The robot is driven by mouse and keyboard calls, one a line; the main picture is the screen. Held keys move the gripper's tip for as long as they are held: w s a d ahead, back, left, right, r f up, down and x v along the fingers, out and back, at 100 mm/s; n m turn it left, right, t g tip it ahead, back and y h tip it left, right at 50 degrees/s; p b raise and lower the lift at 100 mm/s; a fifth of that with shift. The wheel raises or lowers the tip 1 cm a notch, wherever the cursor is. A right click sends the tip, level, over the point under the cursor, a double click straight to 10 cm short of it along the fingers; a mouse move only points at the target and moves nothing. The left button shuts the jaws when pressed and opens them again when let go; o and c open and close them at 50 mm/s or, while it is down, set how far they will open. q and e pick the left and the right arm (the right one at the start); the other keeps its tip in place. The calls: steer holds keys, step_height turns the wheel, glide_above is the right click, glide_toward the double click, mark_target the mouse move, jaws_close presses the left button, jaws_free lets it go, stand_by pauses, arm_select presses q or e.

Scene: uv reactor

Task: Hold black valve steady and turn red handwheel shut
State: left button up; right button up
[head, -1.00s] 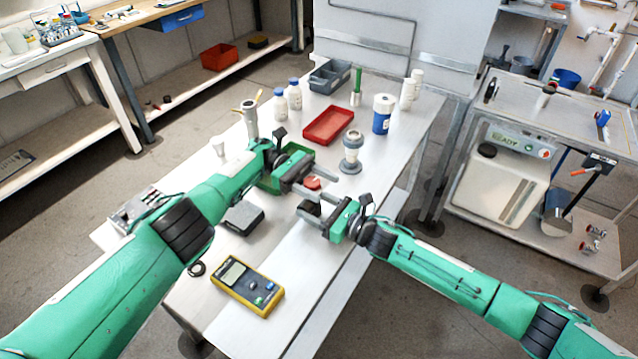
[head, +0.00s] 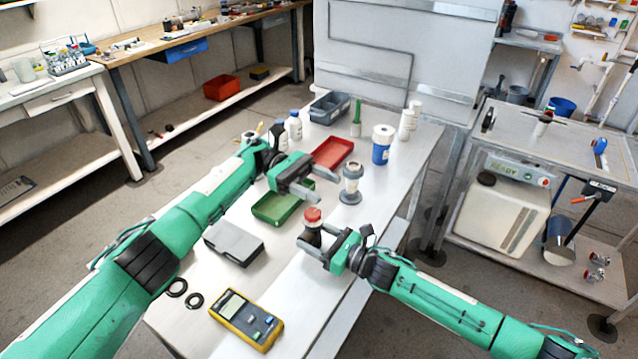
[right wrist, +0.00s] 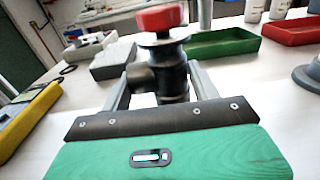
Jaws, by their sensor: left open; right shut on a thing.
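The black valve (right wrist: 168,75) stands on the table between the fingers of my right gripper (head: 328,252), which is shut on its body. The red handwheel (head: 313,215) sits on top of the valve, and it also shows in the right wrist view (right wrist: 160,18). My left gripper (head: 312,192) is open and empty. In the head view it is above and beyond the handwheel, over the table near the green tray, apart from the valve. The lower valve body is partly hidden by my right gripper in the head view.
A green tray (head: 262,212), red tray (head: 322,162), grey case (head: 232,243) and yellow multimeter (head: 245,318) lie on the table (head: 285,275). The table's front middle is clear.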

arm_select(q)
steer(key=shift+r, duration=0.15)
steer(key=d+f+n+t+h, duration=0.3)
steer(key=t, duration=0.3)
steer(key=n+t+y, duration=0.7)
steer(key=n+t, duration=0.8)
steer(key=t, duration=0.4)
glide_toward(317, 208)
steer(key=x, duration=1)
steer(key=c, duration=1)
steer(key=shift+h, duration=0.3)
